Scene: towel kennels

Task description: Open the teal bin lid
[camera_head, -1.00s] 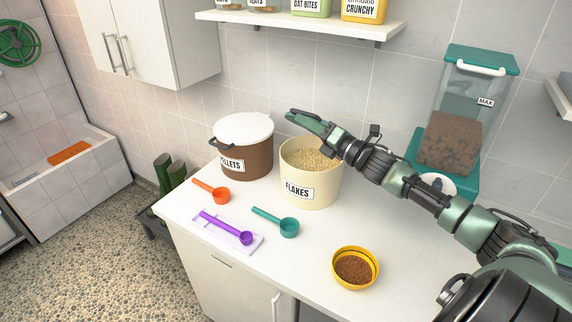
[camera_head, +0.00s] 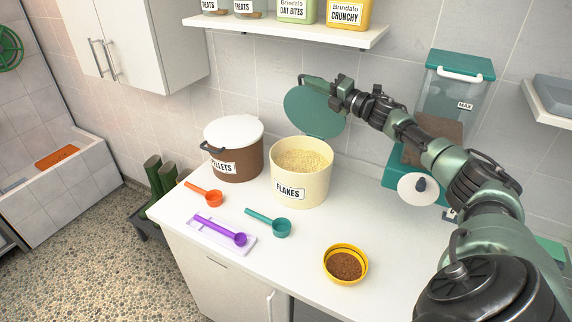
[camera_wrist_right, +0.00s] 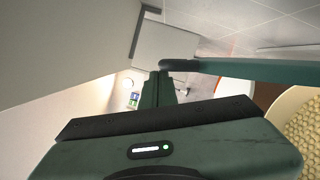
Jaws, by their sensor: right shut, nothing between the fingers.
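The cream bin labelled FLAKES (camera_head: 300,187) stands on the counter, its mouth open and flakes showing inside. Its round teal lid (camera_head: 312,112) stands raised at the bin's back rim, its broad face toward me. My right gripper (camera_head: 303,79) is at the lid's upper edge, shut and empty; whether it touches the lid I cannot tell. In the right wrist view, the lid (camera_wrist_right: 245,68) shows as a thin teal band beside the gripper's fingers, with the flakes bin (camera_wrist_right: 283,108) at the right edge. My left gripper is not in view.
A brown PELLETS bin (camera_head: 236,167) with a white lid stands left of the flakes bin. Scoops and a yellow bowl (camera_head: 345,264) lie in front. A teal-lidded dispenser (camera_head: 455,90) stands right, behind my right arm. A shelf (camera_head: 290,32) with jars hangs above.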

